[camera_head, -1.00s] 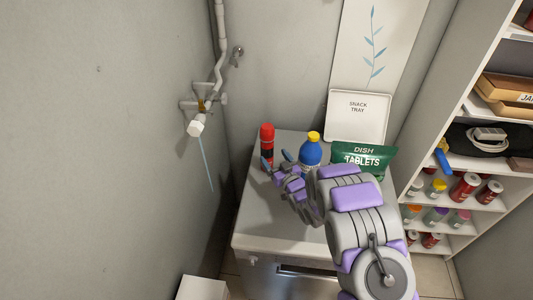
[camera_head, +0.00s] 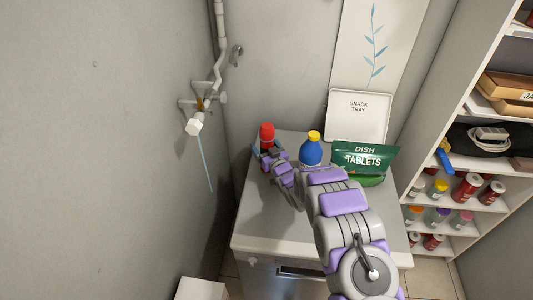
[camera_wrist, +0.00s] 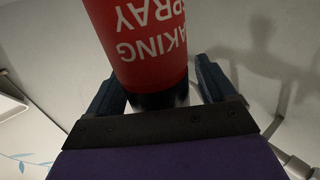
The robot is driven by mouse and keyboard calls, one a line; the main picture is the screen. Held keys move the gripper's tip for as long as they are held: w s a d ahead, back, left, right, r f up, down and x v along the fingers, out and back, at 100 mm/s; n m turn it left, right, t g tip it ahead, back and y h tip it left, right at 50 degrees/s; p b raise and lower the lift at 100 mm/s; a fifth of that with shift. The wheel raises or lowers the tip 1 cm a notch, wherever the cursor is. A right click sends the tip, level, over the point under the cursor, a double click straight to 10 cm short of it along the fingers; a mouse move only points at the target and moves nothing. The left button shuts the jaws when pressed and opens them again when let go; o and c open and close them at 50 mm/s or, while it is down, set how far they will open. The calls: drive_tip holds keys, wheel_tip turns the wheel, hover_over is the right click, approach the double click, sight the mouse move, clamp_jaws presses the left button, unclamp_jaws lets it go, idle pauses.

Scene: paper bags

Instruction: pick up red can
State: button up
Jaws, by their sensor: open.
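The red can (camera_head: 267,133) stands upright near the back left of the white counter (camera_head: 265,215). In the wrist view the can (camera_wrist: 145,50) shows upside down, with white lettering that includes "SPRAY" and a dark band at one end. My gripper (camera_head: 268,153) is at the can's lower part, with its arm reaching in from the right. In the wrist view my gripper (camera_wrist: 160,85) is open, with one dark blue finger on each side of the can. A gap shows beside the right finger; contact on the left is unclear. The can's lower part is hidden in the head view.
A blue bottle with a yellow cap (camera_head: 312,150) stands just right of the can. A green dish tablets bag (camera_head: 362,158) and a white snack tray (camera_head: 358,105) are further right. A wall is close on the left, with a pipe and valve (camera_head: 205,103). Shelves (camera_head: 470,165) stand at the right.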

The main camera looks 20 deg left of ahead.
drive_tip(key=shift+w, duration=0.1)
drive_tip(key=shift+c, duration=0.2)
clamp_jaws()
idle(0.5)
